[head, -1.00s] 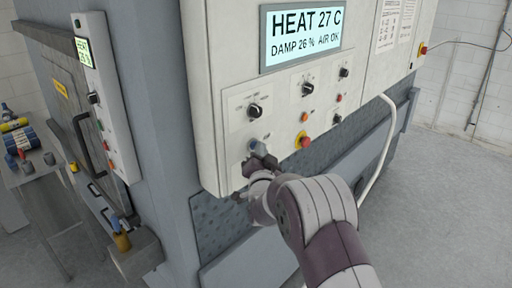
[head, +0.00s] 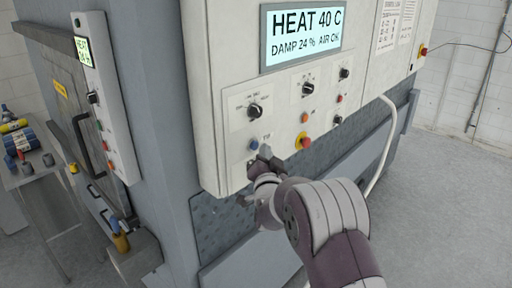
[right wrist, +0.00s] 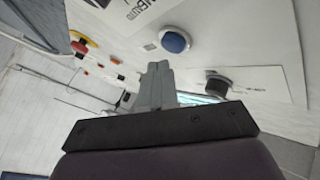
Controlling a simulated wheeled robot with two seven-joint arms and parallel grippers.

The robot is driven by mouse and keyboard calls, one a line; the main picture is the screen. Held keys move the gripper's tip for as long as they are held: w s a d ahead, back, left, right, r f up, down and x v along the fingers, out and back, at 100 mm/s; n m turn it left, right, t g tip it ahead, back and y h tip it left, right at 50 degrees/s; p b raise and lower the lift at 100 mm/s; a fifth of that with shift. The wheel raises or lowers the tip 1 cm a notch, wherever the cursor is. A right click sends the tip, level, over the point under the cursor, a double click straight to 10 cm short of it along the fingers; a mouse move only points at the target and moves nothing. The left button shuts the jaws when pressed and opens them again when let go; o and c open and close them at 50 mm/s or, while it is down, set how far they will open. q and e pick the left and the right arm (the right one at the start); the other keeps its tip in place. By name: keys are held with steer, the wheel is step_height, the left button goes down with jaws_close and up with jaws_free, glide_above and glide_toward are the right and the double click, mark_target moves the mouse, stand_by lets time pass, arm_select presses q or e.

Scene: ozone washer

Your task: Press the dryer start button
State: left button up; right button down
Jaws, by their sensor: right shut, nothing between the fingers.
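The white control panel (head: 225,95) carries a blue push button (head: 254,145) below a black knob at its lower left. The blue button also shows in the right wrist view (right wrist: 175,41), uncovered. My right gripper (head: 264,153) is shut and empty, its tips just right of the button and apart from it. In the right wrist view the closed fingers (right wrist: 157,75) stand below and left of the button. The display (head: 304,36) reads HEAT 40 C, DAMP 24 %, AIR OK. My left gripper is not in view.
A red button with a yellow collar (head: 304,141), an orange button (head: 304,117) and several black knobs sit to the right on the panel. A white hose (head: 388,150) hangs further right. A second narrow panel (head: 105,100) stands at left.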

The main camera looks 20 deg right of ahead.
steer(key=s, duration=0.1)
steer(key=s+d+b, duration=0.1)
steer(key=s, duration=0.1)
steer(key=s+d, duration=0.1)
steer(key=shift+s+b, duration=0.3)
stand_by(0.6)
steer(key=s+a+f+n+g+y, duration=0.3)
steer(key=s+f+g, duration=0.1)
steer(key=f, duration=0.5)
steer(key=s+a+f+n+g+y, duration=0.25)
steer(key=s+f+g, duration=0.2)
steer(key=f, duration=0.35)
steer(key=s+a+f+n+g+y+b, duration=0.1)
steer(key=s+a+f+n+g, duration=0.2)
steer(key=s, duration=0.5)
steer(key=s+a+f+n+g+y+b, duration=0.1)
steer(key=s+a+f+n+g+b, duration=0.1)
steer(key=s+a+g, duration=0.3)
steer(key=s+a+n, duration=0.1)
steer(key=s+a, duration=0.2)
steer(key=s, duration=0.1)
steer(key=shift+a+f+n, duration=0.15)
steer(key=shift+f+n, duration=0.2)
steer(key=shift+f, duration=0.05)
